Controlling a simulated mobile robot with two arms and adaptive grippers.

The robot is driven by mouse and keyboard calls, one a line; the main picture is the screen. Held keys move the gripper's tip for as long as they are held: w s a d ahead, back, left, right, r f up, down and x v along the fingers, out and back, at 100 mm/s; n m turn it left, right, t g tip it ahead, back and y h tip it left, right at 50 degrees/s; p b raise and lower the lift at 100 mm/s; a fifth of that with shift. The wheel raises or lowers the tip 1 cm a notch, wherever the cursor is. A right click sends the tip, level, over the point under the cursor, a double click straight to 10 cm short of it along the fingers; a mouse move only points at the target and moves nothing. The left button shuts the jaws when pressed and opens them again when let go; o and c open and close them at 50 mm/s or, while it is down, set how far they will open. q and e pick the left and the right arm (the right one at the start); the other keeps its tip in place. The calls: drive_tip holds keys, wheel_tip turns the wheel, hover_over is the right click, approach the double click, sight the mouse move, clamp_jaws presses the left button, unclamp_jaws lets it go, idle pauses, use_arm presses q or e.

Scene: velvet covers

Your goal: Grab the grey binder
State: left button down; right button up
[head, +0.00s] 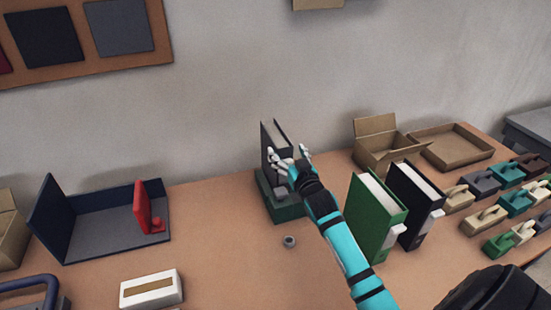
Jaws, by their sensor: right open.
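The grey binder (281,133) stands upright in a dark green holder (288,212) near the back of the table, close to the wall. My right gripper (288,152) is open, its fingers spread at the binder's near side. The gripper hides part of the binder, and I cannot tell whether the fingers touch it. My left gripper is not in view.
A green binder (372,215) and a black binder (411,204) stand just right of my right arm. A blue-grey open tray with a red piece (143,209) is at left. A small grey ring (289,241) lies in front of the holder. Cardboard boxes (377,145) stand behind right.

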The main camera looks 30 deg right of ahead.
sight(279, 137)
drive_tip(key=shift+w+d, duration=0.15)
drive_tip(key=shift+w, duration=0.55)
drive_tip(key=shift+w+r, duration=0.25)
drive_tip(key=x, duration=0.1)
drive_tip(key=p+x, duration=0.1)
drive_tip(key=x, duration=0.1)
drive_tip(key=p+x, duration=0.1)
drive_tip(key=shift+w+r, duration=0.2)
drive_tip(key=shift+r, duration=0.15)
drive_tip(key=shift+w, duration=0.2)
drive_tip(key=shift+s, duration=0.1)
drive_tip(key=shift+c, duration=0.4)
clamp_jaws()
drive_tip(key=shift+r, duration=0.1)
